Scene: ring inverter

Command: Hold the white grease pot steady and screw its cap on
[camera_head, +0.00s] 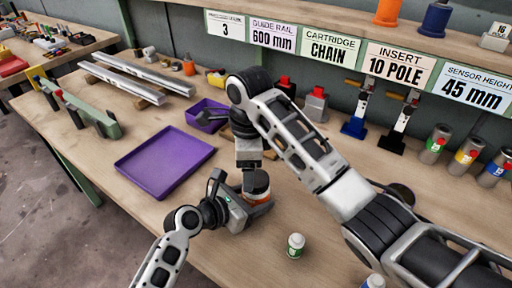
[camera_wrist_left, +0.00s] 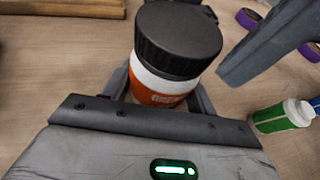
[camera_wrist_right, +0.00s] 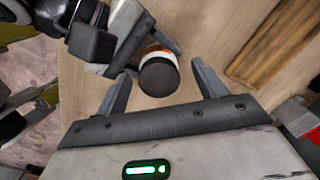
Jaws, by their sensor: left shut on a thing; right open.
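The white grease pot (camera_head: 264,198) with an orange label stands upright on the bench; it also shows in the left wrist view (camera_wrist_left: 160,92). Its black cap (camera_wrist_left: 180,38) sits on top; how tightly it is seated I cannot tell. My left gripper (camera_head: 250,203) is shut around the pot's body. My right gripper (camera_head: 252,178) points down from above, partly hiding the cap in the head view. In the right wrist view its fingers (camera_wrist_right: 163,82) are open, with the cap (camera_wrist_right: 158,78) between them and gaps at both sides.
A small green-and-white bottle (camera_head: 295,245) stands close by at the right. A purple tray (camera_head: 165,160) lies to the left, with a smaller purple bin (camera_head: 205,115) behind it. Several cans (camera_head: 465,155) stand at the right.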

